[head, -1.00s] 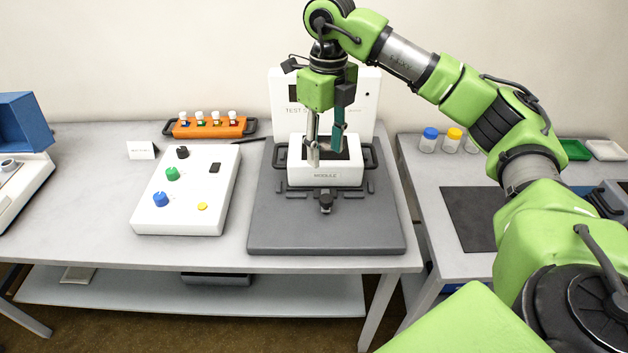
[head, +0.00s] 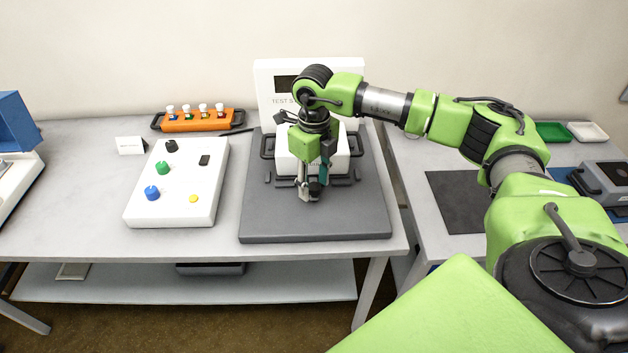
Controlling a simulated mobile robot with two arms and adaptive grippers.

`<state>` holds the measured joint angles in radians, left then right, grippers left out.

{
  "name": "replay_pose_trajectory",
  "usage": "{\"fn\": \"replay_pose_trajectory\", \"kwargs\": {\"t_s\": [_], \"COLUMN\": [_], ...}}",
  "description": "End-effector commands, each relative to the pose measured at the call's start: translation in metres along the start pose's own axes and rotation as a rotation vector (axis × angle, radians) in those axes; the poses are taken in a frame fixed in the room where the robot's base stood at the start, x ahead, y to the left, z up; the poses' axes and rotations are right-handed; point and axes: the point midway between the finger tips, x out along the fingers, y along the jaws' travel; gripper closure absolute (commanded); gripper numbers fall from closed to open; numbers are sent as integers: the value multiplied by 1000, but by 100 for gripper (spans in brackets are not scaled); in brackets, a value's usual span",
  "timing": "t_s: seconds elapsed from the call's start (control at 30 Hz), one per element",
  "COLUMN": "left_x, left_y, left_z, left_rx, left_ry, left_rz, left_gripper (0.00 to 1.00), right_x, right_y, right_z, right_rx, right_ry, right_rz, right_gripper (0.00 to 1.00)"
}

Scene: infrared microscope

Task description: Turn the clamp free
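The clamp (head: 315,189) is a small black knob at the front of the dark grey test base, just before the white module (head: 340,162). My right gripper (head: 314,188) points down at the clamp, with one pale finger to its left and one teal finger to its right. The fingers stand apart, and I see no clear contact with the knob. The gripper hides part of the module and the top of the clamp area. My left gripper is out of view.
The grey base plate (head: 268,222) carries black handles beside the module, with the white test stand (head: 266,82) behind. A white control box (head: 182,205) with coloured knobs lies left. An orange rack (head: 200,124) is behind it. A dark mat (head: 455,205) lies right.

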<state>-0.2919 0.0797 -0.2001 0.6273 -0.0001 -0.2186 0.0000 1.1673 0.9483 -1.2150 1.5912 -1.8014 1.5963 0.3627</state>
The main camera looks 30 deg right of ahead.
Motion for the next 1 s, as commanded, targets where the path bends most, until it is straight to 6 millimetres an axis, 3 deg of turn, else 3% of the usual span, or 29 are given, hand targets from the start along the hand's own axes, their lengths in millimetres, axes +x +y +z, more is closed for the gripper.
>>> {"fn": "replay_pose_trajectory", "kwargs": {"t_s": [0.2, 0.33, 0.37, 0.73, 1.0], "left_x": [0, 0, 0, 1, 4], "left_y": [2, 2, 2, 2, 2], "left_z": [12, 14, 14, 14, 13], "left_rx": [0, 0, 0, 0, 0], "left_ry": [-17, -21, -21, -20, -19], "left_rz": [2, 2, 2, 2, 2], "left_gripper": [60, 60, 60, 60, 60], "right_x": [0, 0, 0, 0, 1], "right_y": [0, 0, 0, 0, 0], "right_z": [0, 0, 0, 0, 0], "right_rx": [0, 0, 0, 39, 201], "right_ry": [0, 0, 0, 0, 0], "right_rz": [0, 0, 0, 0, 0], "right_gripper": [63, 97, 99, 99, 99]}}
